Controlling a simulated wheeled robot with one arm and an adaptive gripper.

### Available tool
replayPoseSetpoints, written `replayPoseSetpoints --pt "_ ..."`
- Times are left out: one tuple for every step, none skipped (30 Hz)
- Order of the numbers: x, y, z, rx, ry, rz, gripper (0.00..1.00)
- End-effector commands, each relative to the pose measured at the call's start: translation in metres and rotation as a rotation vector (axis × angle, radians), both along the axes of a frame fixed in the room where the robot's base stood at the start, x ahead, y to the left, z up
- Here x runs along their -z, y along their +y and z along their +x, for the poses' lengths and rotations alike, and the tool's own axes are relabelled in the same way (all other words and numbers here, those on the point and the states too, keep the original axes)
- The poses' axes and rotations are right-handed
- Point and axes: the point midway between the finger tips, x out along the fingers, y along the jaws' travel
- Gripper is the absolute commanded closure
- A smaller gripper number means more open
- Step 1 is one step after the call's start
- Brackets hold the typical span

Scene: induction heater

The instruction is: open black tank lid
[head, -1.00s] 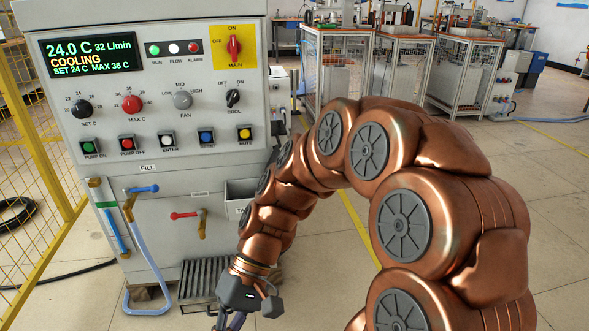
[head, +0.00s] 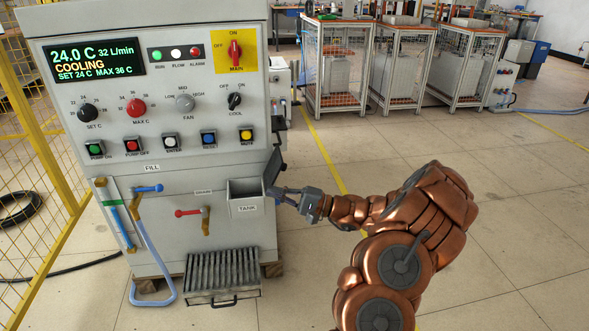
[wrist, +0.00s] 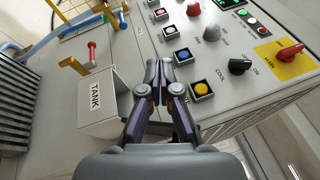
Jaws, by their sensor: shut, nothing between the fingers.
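The grey tank box (head: 245,208), labelled TANK, sticks out from the lower right of the machine's front. Its top looks open in the head view. A dark flat panel (head: 272,168), which looks like the black tank lid, stands steeply tilted at the box's right edge. My gripper (head: 277,191) is shut and empty just right of the box, with its tips at or very near the panel's lower part; contact cannot be told. In the wrist view, my gripper (wrist: 158,76) has its fingers together beside the tank box (wrist: 98,97); the lid cannot be made out there.
The control panel with buttons and knobs (head: 235,100) is above the tank. A red-handled valve (head: 190,212) and a blue-handled valve (head: 148,188) with a hose are to its left. A slatted tray (head: 222,275) is below. The floor at right is open.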

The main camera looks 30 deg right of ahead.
Motion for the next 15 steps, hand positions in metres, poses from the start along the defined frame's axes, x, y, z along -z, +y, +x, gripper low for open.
replayPoseSetpoints --pt "0.008 -0.032 0.001 0.083 -0.004 0.021 1.0" --pt "0.014 -0.048 0.002 0.127 -0.007 0.031 1.0" --pt "0.022 -0.069 0.001 0.184 -0.012 0.04 1.0" --pt "0.027 -0.085 0.0 0.226 -0.017 0.047 1.0" --pt "0.032 -0.099 -0.002 0.265 -0.02 0.051 1.0" --pt "0.039 -0.116 -0.005 0.312 -0.02 0.056 1.0" --pt "0.045 -0.128 -0.007 0.344 -0.022 0.057 1.0" --pt "0.049 -0.139 -0.01 0.373 -0.024 0.058 1.0" --pt "0.053 -0.151 -0.013 0.406 -0.026 0.059 1.0" --pt "0.056 -0.159 -0.015 0.429 -0.027 0.059 1.0" --pt "0.059 -0.166 -0.017 0.447 -0.028 0.059 1.0" --pt "0.063 -0.172 -0.019 0.465 -0.028 0.059 1.0" --pt "0.065 -0.176 -0.02 0.475 -0.027 0.06 1.0" --pt "0.066 -0.178 -0.021 0.484 -0.028 0.06 1.0" --pt "0.067 -0.181 -0.021 0.49 -0.028 0.06 1.0"
